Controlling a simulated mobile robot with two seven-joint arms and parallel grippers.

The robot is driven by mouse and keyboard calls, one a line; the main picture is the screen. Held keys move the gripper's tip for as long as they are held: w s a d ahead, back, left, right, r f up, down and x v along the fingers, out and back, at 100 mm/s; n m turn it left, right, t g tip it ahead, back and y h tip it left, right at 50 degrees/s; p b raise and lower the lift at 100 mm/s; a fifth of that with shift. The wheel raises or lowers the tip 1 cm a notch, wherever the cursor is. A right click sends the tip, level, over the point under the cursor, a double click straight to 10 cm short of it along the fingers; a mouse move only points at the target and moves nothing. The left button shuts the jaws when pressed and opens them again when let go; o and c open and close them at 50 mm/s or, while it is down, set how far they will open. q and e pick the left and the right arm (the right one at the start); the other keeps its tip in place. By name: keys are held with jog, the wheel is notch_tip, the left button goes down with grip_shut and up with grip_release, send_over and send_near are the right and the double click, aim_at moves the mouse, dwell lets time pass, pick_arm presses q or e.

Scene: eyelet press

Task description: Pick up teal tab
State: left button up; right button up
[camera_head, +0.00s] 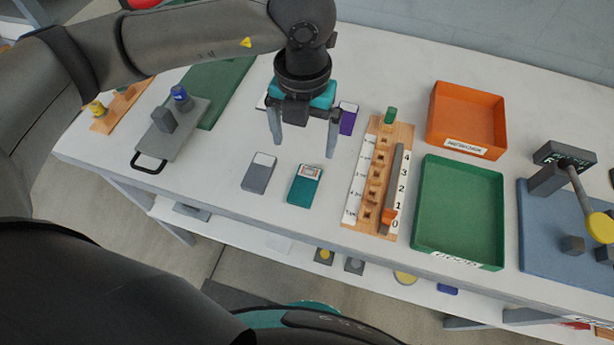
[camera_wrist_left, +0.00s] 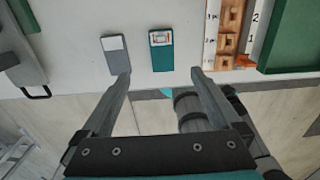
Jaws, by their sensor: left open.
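The teal tab (camera_head: 303,190) lies flat on the white table near its front edge, with a pale printed label at its far end. It also shows in the left wrist view (camera_wrist_left: 162,57), between the fingertips in the picture and a little beyond them. My left gripper (camera_head: 304,148) is open and empty, pointing down above the table just behind the teal tab in the head view. Its two fingers also show in the left wrist view (camera_wrist_left: 161,74). My right gripper is not in view.
A grey tab (camera_head: 258,176) lies close left of the teal one, and a purple tab (camera_head: 348,121) lies behind. A wooden numbered rack (camera_head: 363,184), green tray (camera_head: 425,200) and orange tray (camera_head: 470,90) stand to the right. A grey board with handle (camera_head: 183,137) is left.

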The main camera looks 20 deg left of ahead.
pick_arm(q)
send_over(305, 184)
notch_tip(305, 184, down, 7)
jog(key=shift+w+a+r, duration=0.1)
jog(key=shift+w+r, duration=0.05)
jog(key=shift+f, duration=0.5)
notch_tip(305, 184, down, 5)
jog(key=shift+b, duration=0.45)
jog(key=shift+s, duration=0.2)
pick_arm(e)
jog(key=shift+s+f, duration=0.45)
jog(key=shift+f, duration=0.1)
pick_arm(q)
jog(key=c, duration=1.4)
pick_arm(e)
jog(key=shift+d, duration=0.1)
pick_arm(q)
jog(key=shift+r, duration=0.2)
jog(key=shift+c, duration=0.2)
